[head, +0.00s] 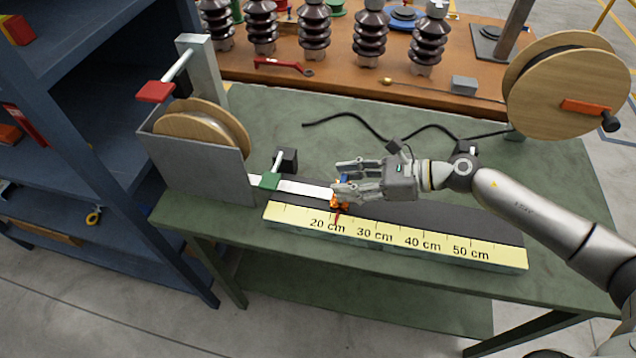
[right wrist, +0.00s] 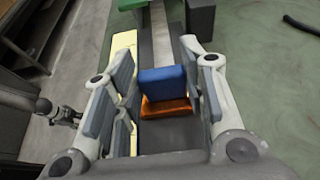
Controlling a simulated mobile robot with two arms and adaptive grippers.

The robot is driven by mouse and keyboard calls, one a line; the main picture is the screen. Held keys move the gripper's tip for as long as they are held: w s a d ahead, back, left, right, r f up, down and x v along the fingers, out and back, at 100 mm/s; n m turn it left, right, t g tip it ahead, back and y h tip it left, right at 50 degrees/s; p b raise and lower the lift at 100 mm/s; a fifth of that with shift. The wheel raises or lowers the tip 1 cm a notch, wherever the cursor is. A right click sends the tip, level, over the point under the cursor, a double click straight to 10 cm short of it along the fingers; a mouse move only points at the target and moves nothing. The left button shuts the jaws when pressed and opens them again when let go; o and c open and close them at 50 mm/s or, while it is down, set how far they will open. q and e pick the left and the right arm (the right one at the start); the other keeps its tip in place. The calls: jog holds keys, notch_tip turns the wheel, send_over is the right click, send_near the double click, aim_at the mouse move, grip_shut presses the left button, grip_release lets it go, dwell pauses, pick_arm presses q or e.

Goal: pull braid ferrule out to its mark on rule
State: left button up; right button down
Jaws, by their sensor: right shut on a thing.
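The pale braid (head: 305,188) runs flat from the grey spool box (head: 200,165), past a green-handled clamp (head: 270,180), to the orange ferrule (head: 340,203). The ferrule, with a blue block on it, shows between my fingers in the right wrist view (right wrist: 165,106). My right gripper (head: 345,180) is shut on the ferrule, low over the dark track. The yellow rule (head: 400,238) lies in front, labelled 20 to 50 cm. A small red mark (head: 337,217) shows on it by the 20 cm label, close to the ferrule.
A red-handled lever (head: 155,91) stands above the spool box. A black cable (head: 360,120) lies behind my gripper. A wooden reel (head: 560,85) stands at the right. The dark track (head: 450,218) is clear to the right of my gripper.

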jog(key=d+b, duration=0.1)
jog(key=d, duration=0.1)
jog(key=s+d+b, duration=0.1)
jog(key=d+b, duration=0.1)
jog(key=s+d+b, duration=0.1)
jog(key=d, duration=0.2)
jog(key=shift+s+f, duration=0.15)
jog(key=shift+f, duration=0.1)
jog(key=shift+s+d+r+b, duration=0.2)
jog(key=shift+d+r+b, duration=0.05)
jog(key=shift+d+b, duration=0.3)
jog(key=c, duration=0.9)
grip_release()
jog(key=shift+v, duration=6)
